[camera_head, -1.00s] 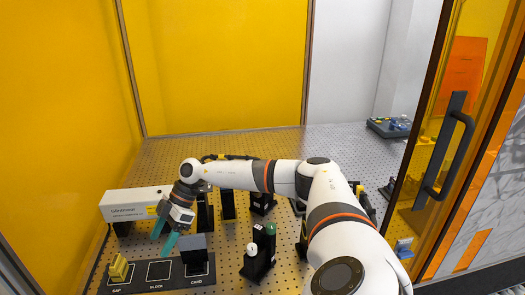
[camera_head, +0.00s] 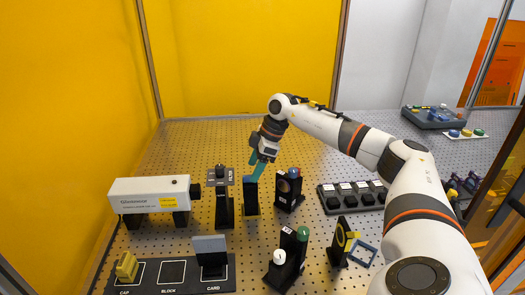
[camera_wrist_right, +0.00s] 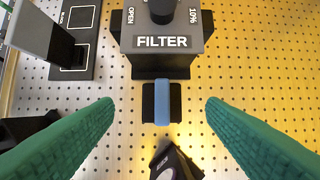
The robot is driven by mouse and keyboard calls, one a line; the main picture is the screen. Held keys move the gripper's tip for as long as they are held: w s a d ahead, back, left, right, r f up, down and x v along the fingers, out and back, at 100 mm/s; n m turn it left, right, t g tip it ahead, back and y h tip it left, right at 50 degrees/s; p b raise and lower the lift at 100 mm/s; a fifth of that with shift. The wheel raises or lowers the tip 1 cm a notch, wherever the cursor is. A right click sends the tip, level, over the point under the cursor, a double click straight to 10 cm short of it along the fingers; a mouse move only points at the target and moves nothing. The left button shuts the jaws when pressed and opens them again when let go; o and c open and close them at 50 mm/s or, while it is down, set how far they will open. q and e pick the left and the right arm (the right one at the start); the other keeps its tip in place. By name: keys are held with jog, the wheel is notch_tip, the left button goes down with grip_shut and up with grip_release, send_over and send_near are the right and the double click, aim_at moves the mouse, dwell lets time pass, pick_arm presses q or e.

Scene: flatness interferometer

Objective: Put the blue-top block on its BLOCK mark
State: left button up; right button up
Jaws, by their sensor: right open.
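The blue-top block is a slim black upright with a blue strip on top. In the right wrist view its blue top (camera_wrist_right: 162,102) lies between my fingers; in the head view its dark body (camera_head: 251,197) stands below my fingertips. My right gripper (camera_head: 257,172) is open above it, with one teal-green finger on each side in the wrist view (camera_wrist_right: 160,112). The BLOCK mark (camera_head: 172,272) is an empty outlined square in the middle of a black board (camera_head: 150,289). Part of that board shows at the upper left of the wrist view (camera_wrist_right: 86,62). My left gripper is out of view.
A yellow cap (camera_head: 127,266) and a grey card (camera_head: 210,247) stand on the board's outer marks. The FILTER stand (camera_head: 222,200) is just left of the block. A white instrument (camera_head: 150,196), black posts (camera_head: 290,190) and a black tray (camera_head: 352,196) stand around.

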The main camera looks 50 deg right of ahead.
aim_at(248, 182)
jog(key=p+x, duration=0.1)
jog(key=x, duration=0.3)
jog(key=shift+w+f, duration=0.2)
jog(key=shift+f, duration=0.1)
jog(key=shift+x, duration=0.85)
jog(key=c, duration=1.3)
jog(key=shift+o, duration=0.2)
jog(key=shift+r+p, duration=3.2)
jog(key=shift+p, duration=0.15)
